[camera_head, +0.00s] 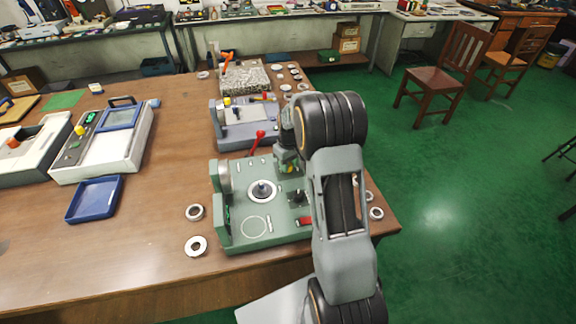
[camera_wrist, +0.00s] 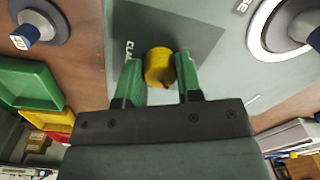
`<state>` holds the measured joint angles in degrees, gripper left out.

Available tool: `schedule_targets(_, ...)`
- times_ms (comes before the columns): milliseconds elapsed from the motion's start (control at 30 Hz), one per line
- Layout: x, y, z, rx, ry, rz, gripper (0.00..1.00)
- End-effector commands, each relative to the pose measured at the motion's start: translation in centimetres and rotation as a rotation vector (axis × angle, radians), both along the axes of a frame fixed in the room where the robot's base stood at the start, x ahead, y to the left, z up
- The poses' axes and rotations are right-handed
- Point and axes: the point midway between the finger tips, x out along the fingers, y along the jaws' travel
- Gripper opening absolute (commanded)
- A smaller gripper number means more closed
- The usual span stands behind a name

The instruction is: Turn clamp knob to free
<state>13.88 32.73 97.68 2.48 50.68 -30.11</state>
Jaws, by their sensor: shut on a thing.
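The yellow clamp knob (camera_wrist: 159,67) stands on a dark plate printed with letters starting "CLA" (camera_wrist: 190,28) in the wrist view. My gripper (camera_wrist: 160,80) has its two green fingers on either side of the knob, shut on it. A small dark notch or mark shows at the knob's lower right edge. In the head view my arm comes down over the right side of the green bearing machine (camera_head: 233,234). There my gripper and the knob are mostly hidden by my wrist.
Another device (camera_head: 247,136) stands behind.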

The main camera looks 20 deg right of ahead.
Motion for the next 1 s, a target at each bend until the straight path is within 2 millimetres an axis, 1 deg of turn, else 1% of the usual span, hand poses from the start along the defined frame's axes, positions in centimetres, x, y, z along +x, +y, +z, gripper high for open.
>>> schedule_targets(600, 0.08, 0.04, 0.02, 0.0, -0.002, 0.572, 0.09)
schedule_targets(800, 0.1, 0.05, 0.05, 0.0, -0.003, 0.724, 0.09)
schedule_targets(1000, 0.11, 0.06, 0.08, -0.001, -0.002, 0.836, 0.09)
